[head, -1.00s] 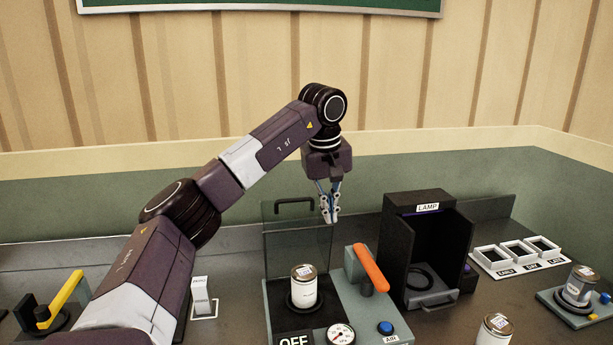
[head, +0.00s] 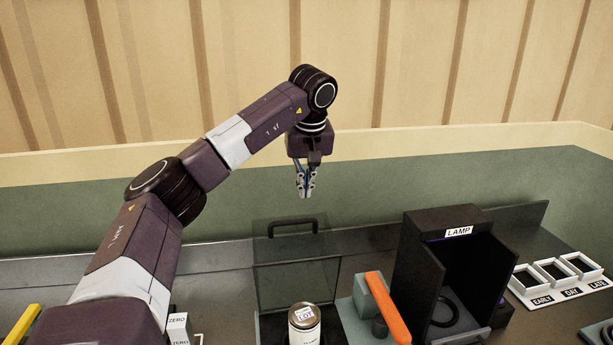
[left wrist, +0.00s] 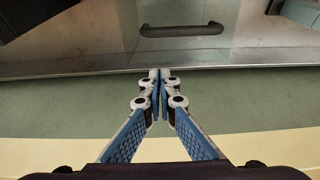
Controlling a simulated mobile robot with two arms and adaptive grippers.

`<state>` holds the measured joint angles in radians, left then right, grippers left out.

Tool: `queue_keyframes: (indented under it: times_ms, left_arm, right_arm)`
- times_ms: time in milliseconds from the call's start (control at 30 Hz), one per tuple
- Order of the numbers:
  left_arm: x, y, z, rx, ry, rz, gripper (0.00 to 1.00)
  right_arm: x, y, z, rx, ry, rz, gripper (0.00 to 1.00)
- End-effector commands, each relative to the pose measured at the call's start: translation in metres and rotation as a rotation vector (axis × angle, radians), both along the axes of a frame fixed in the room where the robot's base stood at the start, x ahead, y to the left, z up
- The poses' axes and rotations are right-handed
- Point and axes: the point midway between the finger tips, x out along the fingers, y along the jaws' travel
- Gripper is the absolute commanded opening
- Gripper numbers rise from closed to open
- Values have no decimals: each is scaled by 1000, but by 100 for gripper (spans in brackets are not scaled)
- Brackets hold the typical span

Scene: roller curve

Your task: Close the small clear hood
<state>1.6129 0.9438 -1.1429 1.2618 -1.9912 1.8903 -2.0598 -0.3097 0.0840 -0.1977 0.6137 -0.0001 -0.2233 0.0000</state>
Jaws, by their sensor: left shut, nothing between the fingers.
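The small clear hood (head: 276,272) stands raised as an upright see-through panel behind a labelled can (head: 304,325). Its black handle (head: 292,227) runs along the top edge, and it also shows in the left wrist view (left wrist: 181,30). My left gripper (head: 305,195) is shut and empty, pointing down above the handle and apart from it. In the left wrist view the fingertips (left wrist: 157,75) are together, with the handle beyond them. My right gripper is not in view.
An orange lever (head: 387,308) stands right of the hood. The black lamp box (head: 430,225) rises further right, with white-framed trays (head: 555,272) beyond it. A yellow lever (head: 20,325) is at lower left.

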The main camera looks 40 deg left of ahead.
Motion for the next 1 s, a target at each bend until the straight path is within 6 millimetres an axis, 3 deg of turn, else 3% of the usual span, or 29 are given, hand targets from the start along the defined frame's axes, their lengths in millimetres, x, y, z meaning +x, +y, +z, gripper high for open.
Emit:
queue_keyframes:
  times_ms: [233, 400, 600, 1000]
  left_arm:
    - [9, 13, -50, 1, 4, 1, 0]
    - [-4, -4, -45, 1, -1, -3, 0]
    - [-13, -16, -46, 1, 0, -1, 0]
    - [-16, -19, -47, 0, 0, 1, 0]
  right_arm:
    - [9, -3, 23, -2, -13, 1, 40]
    - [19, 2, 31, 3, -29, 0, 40]
    - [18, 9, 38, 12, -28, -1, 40]
    - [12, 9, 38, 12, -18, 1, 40]
